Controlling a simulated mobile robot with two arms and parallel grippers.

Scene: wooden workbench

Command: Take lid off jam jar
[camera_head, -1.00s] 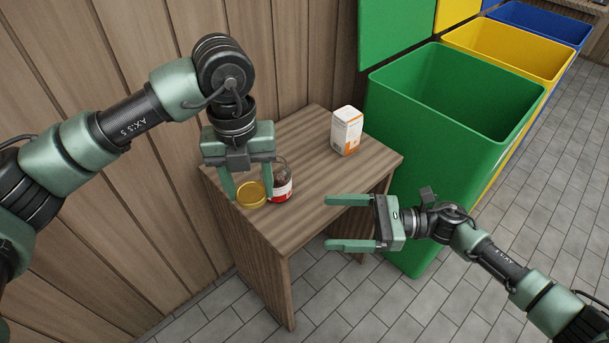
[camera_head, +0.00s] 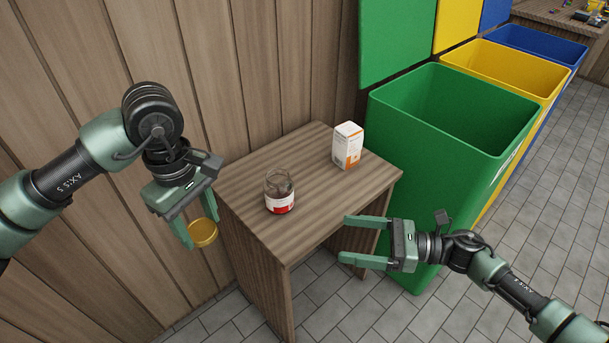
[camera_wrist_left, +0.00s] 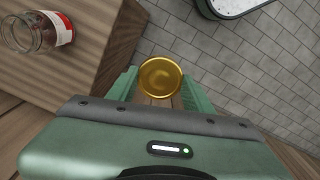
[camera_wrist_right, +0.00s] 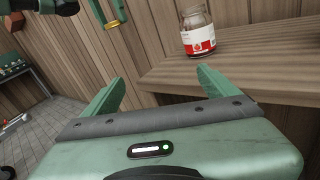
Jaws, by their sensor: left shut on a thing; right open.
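The jam jar (camera_head: 280,192) stands upright and open on the small wooden table, a glass jar with a red and white label. It also shows in the left wrist view (camera_wrist_left: 38,32) and the right wrist view (camera_wrist_right: 197,32). My left gripper (camera_head: 203,226) is shut on the gold lid (camera_head: 203,233), left of the table and away from the jar. The lid sits between its fingertips in the left wrist view (camera_wrist_left: 160,76). My right gripper (camera_head: 345,240) is open and empty, in front of the table's right side.
A white and orange box (camera_head: 347,146) stands at the back right of the wooden table (camera_head: 310,215). Open green (camera_head: 450,115), yellow (camera_head: 520,68) and blue (camera_head: 545,45) bins stand to the right. A wood-panelled wall is close behind and left.

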